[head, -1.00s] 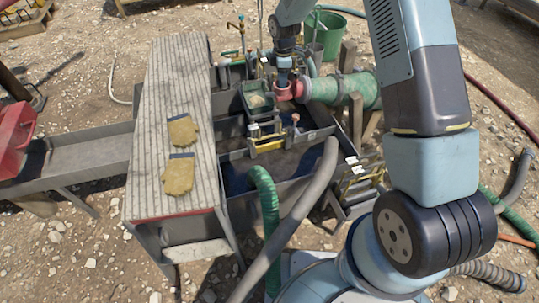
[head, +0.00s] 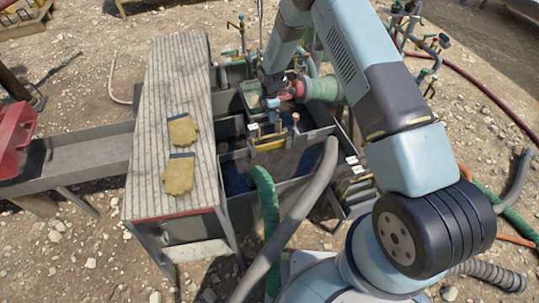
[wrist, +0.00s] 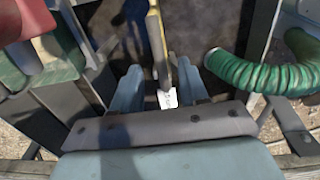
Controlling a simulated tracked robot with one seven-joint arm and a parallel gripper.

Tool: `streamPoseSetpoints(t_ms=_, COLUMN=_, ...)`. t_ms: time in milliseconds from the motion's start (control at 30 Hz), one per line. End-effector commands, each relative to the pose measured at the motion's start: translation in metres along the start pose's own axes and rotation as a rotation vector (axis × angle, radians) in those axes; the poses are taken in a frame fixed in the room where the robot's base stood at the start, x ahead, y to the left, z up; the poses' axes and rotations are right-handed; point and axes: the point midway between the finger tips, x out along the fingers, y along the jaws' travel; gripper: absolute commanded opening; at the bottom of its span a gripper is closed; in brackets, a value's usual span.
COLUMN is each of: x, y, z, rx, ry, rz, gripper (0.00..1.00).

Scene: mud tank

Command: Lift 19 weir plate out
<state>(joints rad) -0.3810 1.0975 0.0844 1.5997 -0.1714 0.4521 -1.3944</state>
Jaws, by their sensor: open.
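A plate with a yellow top bar (head: 268,144) stands across the dark tank (head: 238,172) in the head view. In the wrist view its yellow bar (wrist: 155,42) runs down the picture, with a small white tag (wrist: 167,98) at its near end. The tag's number is too small to read, so I cannot confirm it is 19. My gripper (wrist: 161,90) is open, with its two blue fingers on either side of the bar's near end and the tag. I cannot tell whether they touch it. The plate's lower part is hidden in the tank.
A green hose (head: 267,205) and a grey hose (head: 300,212) run over the tank's near side. A green box (head: 252,94) and a red pipe fitting (head: 293,89) sit close behind the gripper. Several yellow-edged plates (head: 358,187) stand at the right. Two gloves (head: 180,172) lie on the ribbed board.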

Motion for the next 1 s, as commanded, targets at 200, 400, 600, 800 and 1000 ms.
streamPoseSetpoints(t_ms=200, x=0.012, y=0.000, z=0.000, rx=0.000, ry=-0.001, rz=0.001, gripper=0.44)
streamPoseSetpoints(t_ms=400, x=0.027, y=0.000, z=-0.002, rx=0.001, ry=-0.001, rz=0.000, gripper=0.44)
streamPoseSetpoints(t_ms=600, x=0.055, y=0.001, z=-0.004, rx=0.001, ry=-0.001, rz=-0.001, gripper=0.44)
streamPoseSetpoints(t_ms=800, x=0.064, y=0.002, z=-0.004, rx=0.000, ry=-0.001, rz=0.001, gripper=0.44)
streamPoseSetpoints(t_ms=1000, x=0.063, y=0.002, z=-0.004, rx=0.000, ry=-0.001, rz=0.001, gripper=0.37)
